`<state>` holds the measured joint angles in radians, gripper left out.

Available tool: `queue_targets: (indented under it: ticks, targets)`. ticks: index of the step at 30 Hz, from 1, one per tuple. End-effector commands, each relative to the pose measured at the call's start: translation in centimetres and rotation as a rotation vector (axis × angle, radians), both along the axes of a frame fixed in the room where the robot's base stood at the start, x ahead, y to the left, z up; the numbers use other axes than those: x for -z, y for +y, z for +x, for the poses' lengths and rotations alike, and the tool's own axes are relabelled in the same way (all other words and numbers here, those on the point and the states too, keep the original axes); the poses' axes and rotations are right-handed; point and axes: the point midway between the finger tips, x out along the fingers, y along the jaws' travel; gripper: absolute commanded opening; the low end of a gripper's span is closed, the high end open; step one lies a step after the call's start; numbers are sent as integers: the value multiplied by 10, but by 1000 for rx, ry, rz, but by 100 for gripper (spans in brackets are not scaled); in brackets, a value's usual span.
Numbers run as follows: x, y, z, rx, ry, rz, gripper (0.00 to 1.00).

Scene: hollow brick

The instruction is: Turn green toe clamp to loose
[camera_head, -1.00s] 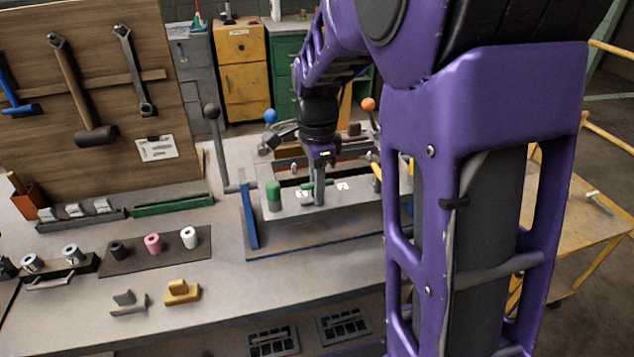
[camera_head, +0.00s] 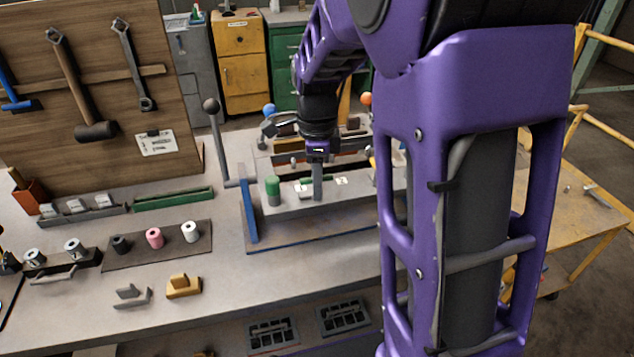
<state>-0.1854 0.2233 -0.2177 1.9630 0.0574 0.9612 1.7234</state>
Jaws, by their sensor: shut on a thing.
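My gripper (camera_head: 317,192) points straight down at the grey block of the fixture (camera_head: 355,197) on the bench. It is shut on the green toe clamp (camera_head: 305,182), a small green handle low on top of the block. Only a short green part shows to the left of the fingers; the fingers hide the rest, so its exact angle cannot be told. White labels (camera_head: 341,181) lie on the block near it, too small to read. An upright green cylinder (camera_head: 273,190) stands just left of the gripper on the same block.
A grey lever with a dark ball (camera_head: 211,106) rises left of the fixture, above a blue bar (camera_head: 249,213). Orange (camera_head: 365,98) and blue (camera_head: 268,109) ball knobs stand behind. Spools (camera_head: 155,237) and a yellow piece (camera_head: 183,286) lie on the front left bench.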

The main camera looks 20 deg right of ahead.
Motion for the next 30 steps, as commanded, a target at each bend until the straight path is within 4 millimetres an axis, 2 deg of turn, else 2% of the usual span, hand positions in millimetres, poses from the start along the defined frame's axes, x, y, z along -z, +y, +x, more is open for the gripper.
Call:
queue_targets:
  ticks: [1, 2, 6, 15, 19, 23, 30]
  targets:
    - [-1, 1, 1, 2, -4, 2, 0]
    - [-1, 1, 1, 2, -4, 2, 25]
    - [-1, 1, 1, 0, -2, 2, 47]
    - [-1, 1, 0, -1, -1, 1, 47]
    - [-13, 1, 1, -1, -3, 1, 47]
    - [-37, 1, 1, -1, -6, 2, 47]
    - [-97, 1, 1, -2, -6, 1, 47]
